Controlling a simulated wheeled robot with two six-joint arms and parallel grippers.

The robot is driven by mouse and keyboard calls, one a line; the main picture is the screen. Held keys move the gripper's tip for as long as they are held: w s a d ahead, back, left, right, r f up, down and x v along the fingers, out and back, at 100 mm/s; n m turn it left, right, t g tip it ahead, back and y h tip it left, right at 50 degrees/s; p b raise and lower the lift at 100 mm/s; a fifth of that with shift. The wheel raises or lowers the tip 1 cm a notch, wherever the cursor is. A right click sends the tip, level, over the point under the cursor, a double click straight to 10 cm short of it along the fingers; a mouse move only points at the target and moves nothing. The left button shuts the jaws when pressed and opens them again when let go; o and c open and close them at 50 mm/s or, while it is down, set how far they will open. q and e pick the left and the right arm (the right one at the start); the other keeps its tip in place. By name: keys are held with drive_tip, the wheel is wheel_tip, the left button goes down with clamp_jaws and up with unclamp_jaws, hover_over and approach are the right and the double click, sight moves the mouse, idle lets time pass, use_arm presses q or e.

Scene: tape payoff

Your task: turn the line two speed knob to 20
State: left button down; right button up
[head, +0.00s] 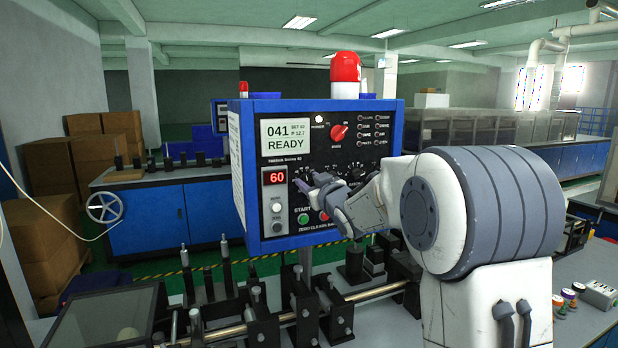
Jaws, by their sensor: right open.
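A blue control box (247,200) with a black front panel stands upright in the middle of the head view. Its screen (285,140) reads 041 and READY, and a red display (275,177) reads 60. A row of dark knobs with dial marks runs across the panel; one knob (357,172) shows right of my gripper. The labels are too small to tell which is the line two speed knob. My right gripper (311,182) is open, with its fingertips in front of the left part of this row. It hides part of the panel; contact with a knob cannot be told. My left gripper is out of view.
A red rotary switch (338,132) sits above the knobs, and a green start button (303,218) below. A red lamp (345,70) tops the box. A metal rod (240,328) with black blocks crosses the bench in front. Small spools (569,294) lie at right.

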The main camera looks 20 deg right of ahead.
drive_tip(key=shift+w, duration=0.15)
clamp_jaws()
